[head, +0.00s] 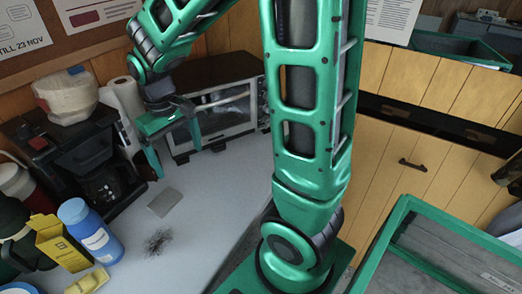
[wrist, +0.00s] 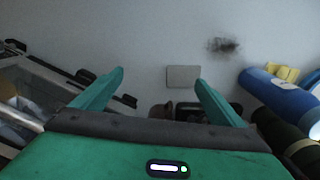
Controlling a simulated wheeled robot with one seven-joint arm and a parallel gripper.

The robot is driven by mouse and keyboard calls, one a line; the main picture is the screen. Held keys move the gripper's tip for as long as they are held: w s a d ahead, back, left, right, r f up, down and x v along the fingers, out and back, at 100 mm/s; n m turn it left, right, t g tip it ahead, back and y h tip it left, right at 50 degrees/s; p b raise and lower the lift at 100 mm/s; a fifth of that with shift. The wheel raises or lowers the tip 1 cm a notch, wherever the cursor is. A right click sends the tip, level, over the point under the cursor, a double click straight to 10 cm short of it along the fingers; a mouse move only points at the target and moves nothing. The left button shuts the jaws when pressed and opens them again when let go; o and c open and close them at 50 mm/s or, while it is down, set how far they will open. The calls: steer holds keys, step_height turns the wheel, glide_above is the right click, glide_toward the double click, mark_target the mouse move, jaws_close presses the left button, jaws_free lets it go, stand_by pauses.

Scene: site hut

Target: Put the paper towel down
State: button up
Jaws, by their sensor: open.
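A white paper towel roll (head: 124,103) stands upright at the back of the counter in the head view, between the coffee maker and the microwave. My gripper (head: 177,161) is in front of it and to its right, with its fingers pointing down. The gripper also shows in the wrist view (wrist: 160,76), its two fingers spread apart with nothing held between them. The lower part of the roll is partly hidden by my gripper. I cannot make out the roll in the wrist view.
A grey square (head: 165,202) and dark smudge (head: 158,241) mark the pale counter (head: 205,215). A blue bottle (head: 90,230) and yellow box (head: 62,243) stand front left. The counter's middle is mostly clear.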

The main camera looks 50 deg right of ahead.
steer(key=s+d+r+m, duration=0.3)
steer(key=s+d+r, duration=0.1)
steer(key=s+d, duration=0.5)
steer(key=shift+s+d+m, duration=0.3)
steer(key=shift+s+d, duration=0.1)
steer(key=shift+s, duration=0.25)
steer(key=s+d+m, duration=0.1)
steer(key=s, duration=0.2)
steer(key=s+d+m, duration=0.1)
steer(key=s, duration=0.3)
steer(key=s+d+m, duration=0.1)
steer(key=s, duration=0.3)
steer(key=shift+d+r+y, duration=0.3)
steer(key=shift+d+r, duration=0.05)
steer(key=shift+r, duration=0.05)
steer(key=c, duration=0.4)
steer(key=shift+s, duration=0.15)
steer(key=shift+c, duration=0.6)
steer(key=m+y, duration=0.1)
steer(key=m, duration=0.9)
glide_toward(165, 199)
step_height(165, 199, down, 3)
steer(key=shift+d+f, duration=0.1)
steer(key=shift+a+f, duration=0.25)
steer(key=shift+f, duration=1)
steer(key=shift+a+f, duration=0.25)
steer(key=shift+f, duration=0.95)
